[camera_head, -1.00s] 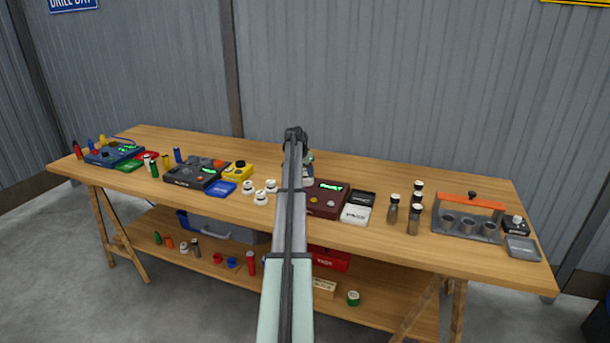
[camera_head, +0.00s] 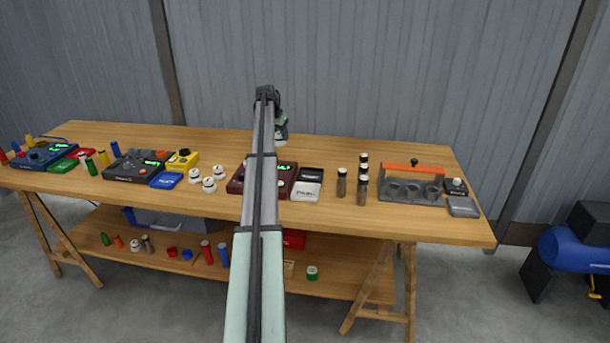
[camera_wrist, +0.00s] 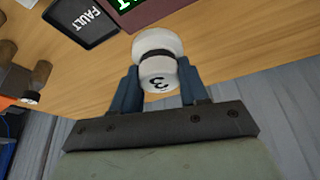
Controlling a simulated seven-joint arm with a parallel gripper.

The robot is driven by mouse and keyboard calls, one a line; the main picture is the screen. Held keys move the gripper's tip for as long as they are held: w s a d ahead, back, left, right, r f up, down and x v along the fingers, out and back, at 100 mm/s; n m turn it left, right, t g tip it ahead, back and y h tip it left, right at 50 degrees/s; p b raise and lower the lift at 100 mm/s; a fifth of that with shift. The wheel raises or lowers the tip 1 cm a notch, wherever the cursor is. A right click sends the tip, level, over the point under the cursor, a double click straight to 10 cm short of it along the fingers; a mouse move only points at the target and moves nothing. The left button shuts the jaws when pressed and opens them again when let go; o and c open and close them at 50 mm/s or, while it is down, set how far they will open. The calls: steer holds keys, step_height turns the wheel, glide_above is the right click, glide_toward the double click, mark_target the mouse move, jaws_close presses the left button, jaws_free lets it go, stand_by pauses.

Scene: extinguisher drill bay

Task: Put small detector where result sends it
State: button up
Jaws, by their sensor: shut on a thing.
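My gripper (camera_wrist: 157,88) is shut on a small white round detector marked 3 (camera_wrist: 158,72). In the head view my gripper (camera_head: 281,126) holds the detector (camera_head: 281,139) beyond the maroon tester, seemingly above the bench top. The maroon tester (camera_head: 238,180) has a lit green display (camera_head: 284,167), partly hidden by my arm. A corner of that display also shows in the wrist view, its word cut off. A black tray marked FAULT (camera_wrist: 84,22) lies beside the tester. In the head view a black tray (camera_head: 312,174) and a white-fronted tray (camera_head: 305,191) sit right of the tester.
Several white detectors (camera_head: 209,184) stand left of the maroon tester. Several dark bottles (camera_head: 341,184) and a grey rack with an orange bar (camera_head: 412,183) stand to the right. Another tester (camera_head: 130,172) with yellow and blue items is left. The bench back is clear.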

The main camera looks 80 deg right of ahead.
steer(key=s+a+f, duration=0.1)
steer(key=s+a, duration=0.1)
steer(key=s, duration=0.5)
steer(key=s+a+f, duration=0.1)
steer(key=s+f, duration=0.1)
steer(key=s, duration=0.5)
steer(key=shift+n+t, duration=0.3)
steer(key=shift+n, duration=0.4)
steer(key=shift+w+f, duration=0.2)
steer(key=shift+f, duration=4.65)
steer(key=shift+f, duration=0.1)
steer(key=o, duration=1.1)
steer(key=v, duration=1.2)
steer(key=shift+a, duration=0.15)
